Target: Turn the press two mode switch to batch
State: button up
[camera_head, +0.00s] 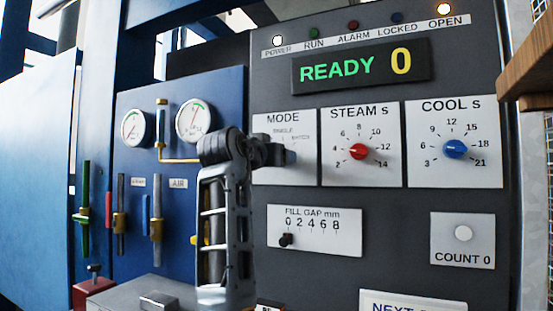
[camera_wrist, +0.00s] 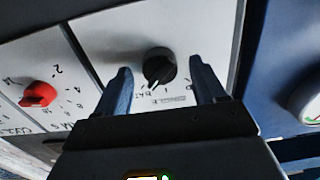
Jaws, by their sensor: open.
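The mode switch is a round black knob (camera_wrist: 159,62) on the white MODE plate (camera_head: 284,171). In the wrist view, which is turned over, a pale pointer mark on the knob faces the SINGLE and BATCH lettering, slanting towards the partly visible BATCH. I cannot tell whether it sits fully on that label. My gripper (camera_wrist: 163,80) is open, its two fingers on either side of the knob with gaps still showing. In the head view my gripper (camera_head: 279,152) covers most of the knob. No press number is legible.
The display (camera_head: 361,66) reads READY 0. The red STEAM knob (camera_head: 358,152) and blue COOL knob (camera_head: 455,149) sit right of the mode plate. Gauges (camera_head: 196,121) and valves are at left. A wooden shelf (camera_head: 526,70) juts in at upper right.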

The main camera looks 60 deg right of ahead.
jog(key=s+a, duration=0.1)
jog(key=a, duration=0.6)
jog(key=shift+b, duration=0.45)
